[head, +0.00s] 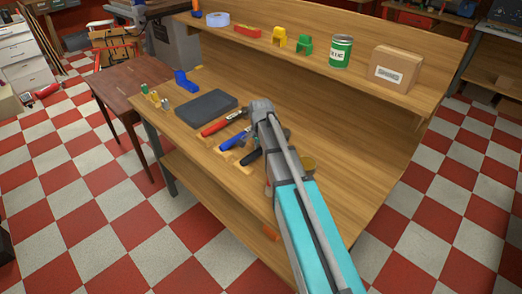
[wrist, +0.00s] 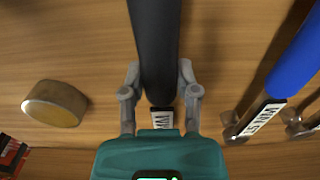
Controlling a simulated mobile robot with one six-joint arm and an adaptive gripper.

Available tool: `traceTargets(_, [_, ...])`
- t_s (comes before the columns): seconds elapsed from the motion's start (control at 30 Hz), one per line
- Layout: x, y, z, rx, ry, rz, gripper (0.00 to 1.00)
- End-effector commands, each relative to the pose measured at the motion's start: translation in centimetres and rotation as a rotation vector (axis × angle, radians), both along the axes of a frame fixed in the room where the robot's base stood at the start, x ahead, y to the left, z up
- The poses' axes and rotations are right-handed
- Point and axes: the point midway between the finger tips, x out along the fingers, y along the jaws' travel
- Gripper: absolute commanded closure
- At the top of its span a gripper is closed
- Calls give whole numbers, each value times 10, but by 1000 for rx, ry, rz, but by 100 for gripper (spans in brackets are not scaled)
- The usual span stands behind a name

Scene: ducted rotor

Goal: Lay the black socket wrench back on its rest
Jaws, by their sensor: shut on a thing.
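The black socket wrench (wrist: 154,40) runs up and down the middle of the wrist view, with a white label (wrist: 163,118) near its lower end. My gripper (wrist: 160,90) is shut on its black handle, one grey finger on each side. In the head view a black end of the wrench (head: 250,157) shows at the left of my arm, which hides most of the gripper. A light wooden rest piece (head: 241,168) shows beside that end. I cannot tell whether the wrench touches its rest or hangs above it.
A blue-handled tool (wrist: 297,55) lies on grey supports at the right in the wrist view. A red tool (head: 222,123) and dark tray (head: 206,107) lie farther left on the bench. A round tan object (wrist: 55,103) stands left of the gripper. A shelf (head: 335,75) runs behind.

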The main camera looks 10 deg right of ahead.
Motion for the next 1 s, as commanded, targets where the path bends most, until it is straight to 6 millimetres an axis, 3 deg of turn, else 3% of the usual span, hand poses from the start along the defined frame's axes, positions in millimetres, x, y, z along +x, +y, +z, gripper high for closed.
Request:
traceTargets(0.23, [0, 0, 0, 0, 0, 0, 100])
traceTargets(0.27, [0, 0, 0, 0, 0, 0, 58])
traceTargets(0.47, [0, 0, 0, 0, 0, 0, 21])
traceTargets(1.0, [0, 0, 0, 0, 0, 0, 19])
